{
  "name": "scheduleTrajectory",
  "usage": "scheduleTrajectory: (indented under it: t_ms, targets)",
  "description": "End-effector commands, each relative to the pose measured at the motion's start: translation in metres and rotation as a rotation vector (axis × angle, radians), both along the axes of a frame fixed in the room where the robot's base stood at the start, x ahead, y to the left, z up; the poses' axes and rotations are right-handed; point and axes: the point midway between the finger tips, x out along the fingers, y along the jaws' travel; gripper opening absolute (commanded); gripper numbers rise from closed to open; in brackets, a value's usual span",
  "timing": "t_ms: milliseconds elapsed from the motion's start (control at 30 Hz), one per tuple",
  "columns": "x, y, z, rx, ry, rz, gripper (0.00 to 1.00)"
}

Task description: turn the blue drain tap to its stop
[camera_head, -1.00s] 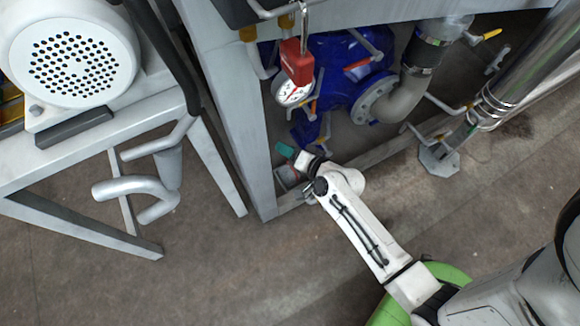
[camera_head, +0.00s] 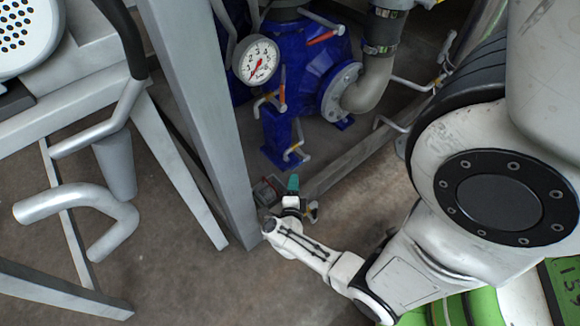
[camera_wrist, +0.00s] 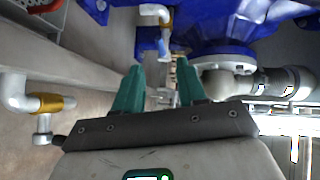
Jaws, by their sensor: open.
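My gripper (camera_head: 293,184) is low beside the foot of the grey frame leg in the head view, its teal fingers pointing toward the blue pump. In the wrist view my gripper (camera_wrist: 160,66) is open, with its two fingers apart and nothing held between them. A small tap-like fitting (camera_head: 296,150) shows low on the pump in the head view. I cannot tell for certain which fitting is the blue drain tap.
The blue pump (camera_head: 310,75) stands behind a grey frame leg (camera_head: 200,110). A pressure gauge (camera_head: 257,60) and a grey elbow pipe (camera_head: 370,92) are near it. Another white elbow (camera_wrist: 18,92) is at the wrist view's left. A bench with curved pipes (camera_head: 75,200) stands left.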

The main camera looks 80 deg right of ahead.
Motion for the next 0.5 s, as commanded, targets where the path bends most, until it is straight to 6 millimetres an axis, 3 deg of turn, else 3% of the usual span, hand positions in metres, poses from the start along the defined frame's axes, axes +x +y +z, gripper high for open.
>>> scheduleTrajectory:
  t_ms: [500]
  targets:
    - [0.007, -0.088, -0.015, -0.001, -0.001, 0.001, 0.40]
